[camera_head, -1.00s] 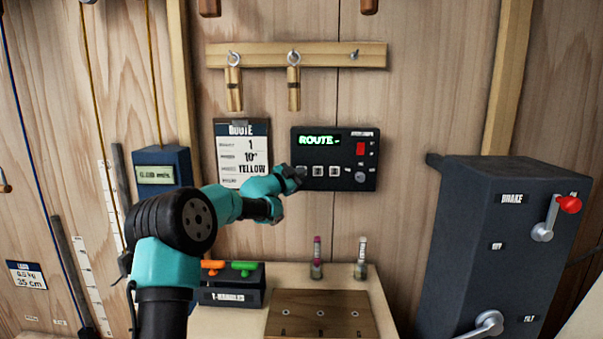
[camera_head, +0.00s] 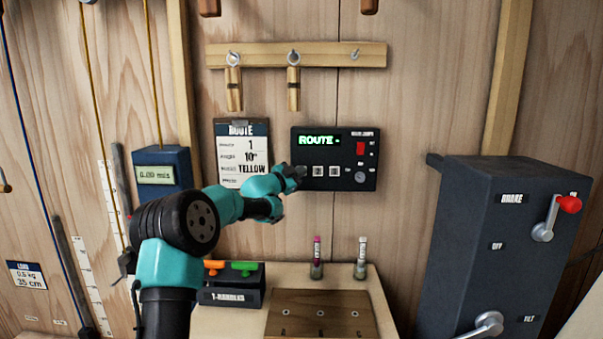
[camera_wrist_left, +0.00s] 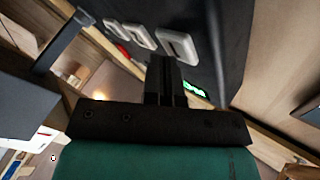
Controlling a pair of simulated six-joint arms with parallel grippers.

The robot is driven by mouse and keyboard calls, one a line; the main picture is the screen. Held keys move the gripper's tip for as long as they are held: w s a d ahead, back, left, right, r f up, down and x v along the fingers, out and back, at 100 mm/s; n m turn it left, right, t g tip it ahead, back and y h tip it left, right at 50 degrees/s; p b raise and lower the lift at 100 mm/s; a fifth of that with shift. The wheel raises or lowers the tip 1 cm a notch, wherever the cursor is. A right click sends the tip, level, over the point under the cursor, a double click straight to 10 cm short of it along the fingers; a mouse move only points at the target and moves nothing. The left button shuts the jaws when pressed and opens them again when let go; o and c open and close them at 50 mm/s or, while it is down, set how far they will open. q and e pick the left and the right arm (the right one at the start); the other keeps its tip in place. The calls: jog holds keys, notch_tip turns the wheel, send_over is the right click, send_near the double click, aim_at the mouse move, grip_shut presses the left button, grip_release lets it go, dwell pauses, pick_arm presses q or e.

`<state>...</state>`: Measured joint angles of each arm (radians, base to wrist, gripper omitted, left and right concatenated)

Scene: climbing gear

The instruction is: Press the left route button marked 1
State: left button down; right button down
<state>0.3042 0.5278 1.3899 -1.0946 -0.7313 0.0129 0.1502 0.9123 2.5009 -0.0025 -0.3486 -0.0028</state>
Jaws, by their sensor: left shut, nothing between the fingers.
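The dark route panel (camera_head: 348,146) is on the wooden wall, with a lit green display reading ROUTE. Its white buttons 2 (camera_head: 319,171) and 3 (camera_head: 334,171) show in the head view; the leftmost button, 1, is mostly hidden by my left gripper (camera_head: 299,174). In the left wrist view, three white buttons show, and the nearest one, button 1 (camera_wrist_left: 178,45), lies just beyond the tips of my left gripper (camera_wrist_left: 164,62). The fingers are shut and empty. I cannot tell whether they touch the button. My right gripper is not in view.
A red switch (camera_head: 360,149) and a small round dial (camera_head: 360,177) sit right of the buttons. A route card (camera_head: 242,150) hangs left of the panel. Below is a shelf with T-handles (camera_head: 232,285), two vials and a wooden block (camera_head: 320,314). A dark brake box (camera_head: 490,240) stands right.

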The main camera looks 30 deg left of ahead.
pick_arm(q)
jog(key=shift+w, duration=0.15)
dwell(0.5)
jog(key=shift+s+d, duration=0.3)
jog(key=shift+s, duration=0.45)
jog(key=s+d, duration=0.1)
jog(key=s, duration=0.1)
jog(key=s+d, duration=0.1)
jog(key=s, duration=0.1)
jog(key=shift+s+d, duration=0.2)
jog(key=shift+f, duration=0.1)
dwell(0.8)
